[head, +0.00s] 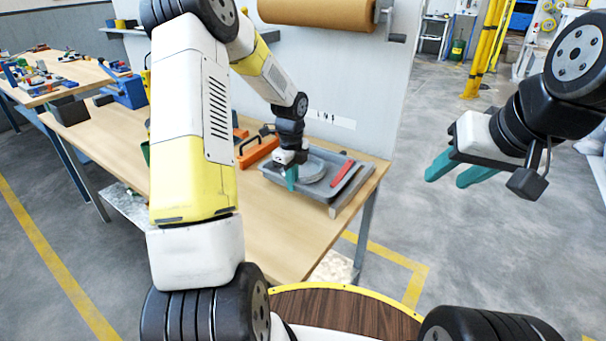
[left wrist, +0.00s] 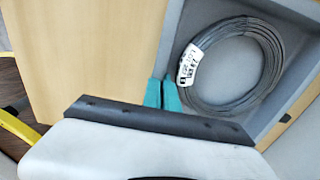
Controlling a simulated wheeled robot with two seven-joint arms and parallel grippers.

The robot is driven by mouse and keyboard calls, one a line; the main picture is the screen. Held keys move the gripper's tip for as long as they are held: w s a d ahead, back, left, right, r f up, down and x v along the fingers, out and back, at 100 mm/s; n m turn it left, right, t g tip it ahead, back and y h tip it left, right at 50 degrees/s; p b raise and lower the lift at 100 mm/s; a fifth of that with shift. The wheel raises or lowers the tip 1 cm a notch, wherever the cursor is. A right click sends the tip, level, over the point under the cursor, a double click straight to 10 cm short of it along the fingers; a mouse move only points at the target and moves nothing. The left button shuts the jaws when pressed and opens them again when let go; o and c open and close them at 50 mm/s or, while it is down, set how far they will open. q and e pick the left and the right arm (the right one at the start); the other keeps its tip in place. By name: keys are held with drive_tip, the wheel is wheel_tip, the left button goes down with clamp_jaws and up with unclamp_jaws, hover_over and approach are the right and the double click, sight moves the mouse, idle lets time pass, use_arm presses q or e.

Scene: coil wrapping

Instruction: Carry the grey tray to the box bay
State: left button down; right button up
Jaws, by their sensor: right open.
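The grey tray (head: 322,193) lies on the wooden table near its right end. A round coil (head: 305,167) lies in it. In the left wrist view the coil shows as dark wire with a white printed label, inside the tray (left wrist: 208,14). My left gripper (head: 291,178) is at the tray's near left side. In the left wrist view its teal fingers (left wrist: 163,94) are close together, with the tray's side wall running in between them. My right gripper (head: 457,172) is open and empty, in the air to the right of the table, apart from the tray. The box bay cannot be made out.
A red bar (head: 342,173) lies at the tray's right side. An orange tool (head: 258,151) stands left of the tray. A brown paper roll (head: 318,12) hangs above the back of the table. The table's front left part is bare. Open floor lies to the right.

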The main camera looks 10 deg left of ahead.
use_arm(q)
drive_tip(key=shift+f, duration=0.9)
drive_tip(key=c, duration=2.1)
unclamp_jaws()
drive_tip(key=shift+f, duration=0.15)
drive_tip(key=o, duration=0.4)
